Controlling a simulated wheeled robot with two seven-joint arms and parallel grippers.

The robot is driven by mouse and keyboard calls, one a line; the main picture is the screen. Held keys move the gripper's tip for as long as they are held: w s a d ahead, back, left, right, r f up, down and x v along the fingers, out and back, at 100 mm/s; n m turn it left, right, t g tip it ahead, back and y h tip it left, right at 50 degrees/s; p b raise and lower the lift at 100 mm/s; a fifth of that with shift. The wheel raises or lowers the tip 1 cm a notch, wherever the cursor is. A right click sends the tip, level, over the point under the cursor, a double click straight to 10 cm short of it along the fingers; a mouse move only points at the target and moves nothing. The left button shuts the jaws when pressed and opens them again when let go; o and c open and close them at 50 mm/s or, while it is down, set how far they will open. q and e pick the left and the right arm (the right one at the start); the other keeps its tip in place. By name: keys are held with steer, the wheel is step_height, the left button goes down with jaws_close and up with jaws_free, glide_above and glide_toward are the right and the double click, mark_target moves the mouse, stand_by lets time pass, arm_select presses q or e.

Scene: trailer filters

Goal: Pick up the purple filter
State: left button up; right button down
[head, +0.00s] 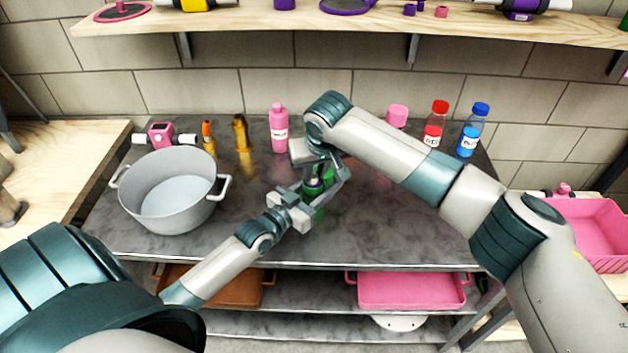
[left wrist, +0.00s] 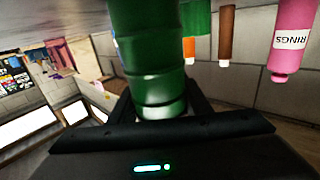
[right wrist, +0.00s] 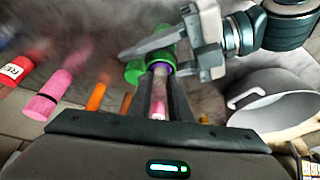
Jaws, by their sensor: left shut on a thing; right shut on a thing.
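A purple-bodied device with white ends (head: 520,12), which looks like the purple filter, lies on the wall shelf at the upper right, partly cut off by the frame. Both grippers are away from it, over the grey table. My left gripper (head: 308,203) is shut on a green bottle (head: 318,211), which also fills the middle of the left wrist view (left wrist: 158,80). My right gripper (head: 314,176) is just above, at the bottle's top. In the right wrist view it is shut on a slim pink and white piece (right wrist: 159,96), with a purple ring behind it. The piece's full shape is hidden.
A grey pot (head: 172,195) stands at the table's left, near a pink device (head: 162,134). A pink bottle (head: 279,128), a red bottle (head: 434,128) and a blue bottle (head: 472,130) stand along the back. A pink crate (head: 590,230) is at the right.

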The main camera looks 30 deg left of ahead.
step_height(320, 180, up, 18)
stand_by(0.6)
steer(key=shift+f, duration=0.1)
arm_select(q)
steer(key=o, duration=1.2)
steer(key=shift+s, duration=0.15)
steer(key=s, duration=0.4)
steer(key=s+a, duration=0.1)
steer(key=s, duration=0.2)
steer(key=s+a, duration=0.1)
steer(key=s, duration=0.3)
steer(key=shift+s, duration=0.3)
